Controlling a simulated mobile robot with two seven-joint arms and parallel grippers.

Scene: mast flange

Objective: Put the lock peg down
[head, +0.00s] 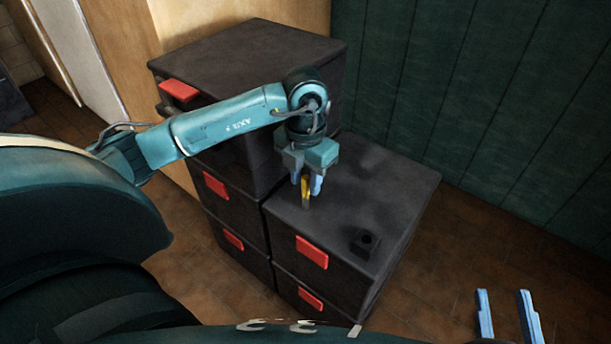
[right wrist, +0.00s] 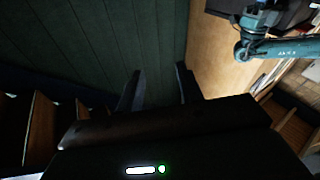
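The lock peg looks like a slim yellow-gold piece (head: 306,194) in the head view, pointing down. My left gripper (head: 312,186) is shut on it above the top of the lower black drawer unit (head: 345,190). The fingers hide part of the peg. I cannot tell whether its lower tip touches the surface. My right gripper (head: 505,312) is at the bottom right of the head view, open and empty. Its fingers also show apart in the right wrist view (right wrist: 158,88), with nothing between them.
A small black block with a hole (head: 366,242) sits on the lower unit near its front right. A taller black drawer unit (head: 250,55) with red handles stands behind left. A green panelled wall (head: 480,100) is at the right. Much of the lower top is clear.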

